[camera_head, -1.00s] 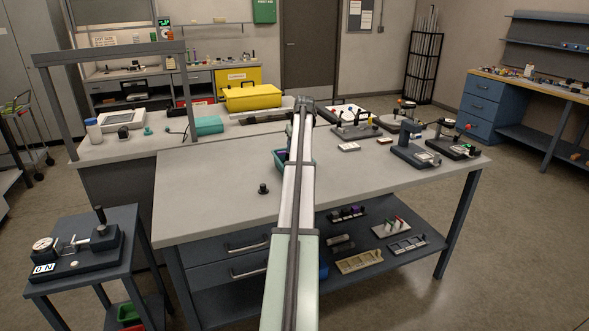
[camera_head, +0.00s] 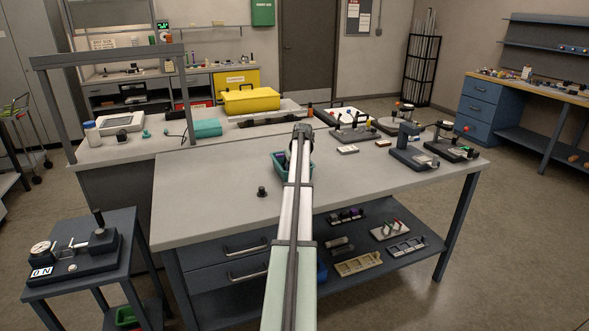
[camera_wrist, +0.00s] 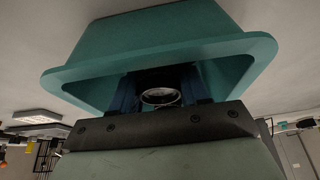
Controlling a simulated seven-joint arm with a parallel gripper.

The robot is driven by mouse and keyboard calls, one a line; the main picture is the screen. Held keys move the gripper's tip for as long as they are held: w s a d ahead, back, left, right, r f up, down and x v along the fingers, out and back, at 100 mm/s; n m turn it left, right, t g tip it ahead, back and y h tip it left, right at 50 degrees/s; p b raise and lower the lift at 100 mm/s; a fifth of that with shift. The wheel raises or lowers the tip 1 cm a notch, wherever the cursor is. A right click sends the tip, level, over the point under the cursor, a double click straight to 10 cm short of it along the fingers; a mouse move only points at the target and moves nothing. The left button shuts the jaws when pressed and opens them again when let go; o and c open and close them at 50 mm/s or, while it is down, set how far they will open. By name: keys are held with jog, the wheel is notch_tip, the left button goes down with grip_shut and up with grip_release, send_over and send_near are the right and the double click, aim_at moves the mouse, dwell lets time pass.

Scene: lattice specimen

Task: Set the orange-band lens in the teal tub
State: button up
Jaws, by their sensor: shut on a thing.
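The teal tub (camera_head: 277,164) stands on the grey bench, partly hidden behind my arm in the head view. In the wrist view its wide rim (camera_wrist: 60,76) frames my gripper (camera_wrist: 160,88). My gripper's blue fingers are shut on a dark, round lens (camera_wrist: 160,97) with a glassy face. The fingers and lens appear at the tub's opening; their exact depth and any contact with the tub cannot be told. No orange band shows on the visible part of the lens.
A small black knobbed piece (camera_head: 262,192) stands on the bench left of my arm. Dark instruments (camera_head: 413,152) and a small pale block (camera_head: 347,149) are to the right. A teal case (camera_head: 207,128) lies behind. The bench's front left is clear.

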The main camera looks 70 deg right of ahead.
jog(key=shift+f, duration=0.15)
jog(key=o, duration=1.2)
jog(key=shift+c, duration=0.2)
jog(key=v, duration=1.2)
